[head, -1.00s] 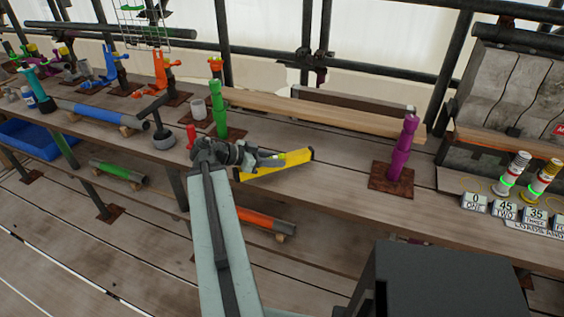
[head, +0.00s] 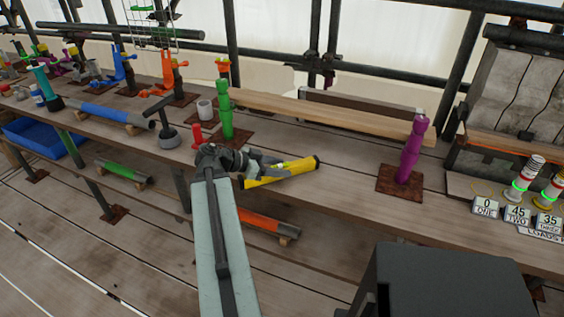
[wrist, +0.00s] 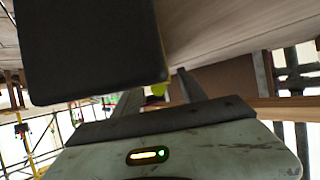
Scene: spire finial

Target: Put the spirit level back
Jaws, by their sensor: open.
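The spirit level is a yellow bar (head: 302,166) with a dark end, lying at a slant near the front edge of the bench in the head view. My gripper (head: 285,163) is open, with its fingers at the level's middle and left part. Whether the fingers touch it I cannot tell. In the wrist view, both fingers show apart, with a small yellow-green spot (wrist: 158,89) between them. A large dark block (wrist: 90,45) fills the upper left there; I cannot tell what it is.
A green post (head: 225,110) and a red peg (head: 197,136) stand left of the level. A purple post (head: 411,150) stands on a rusty plate to the right. Wooden planks (head: 330,118) lie behind. Bare bench top (head: 345,175) lies between level and purple post.

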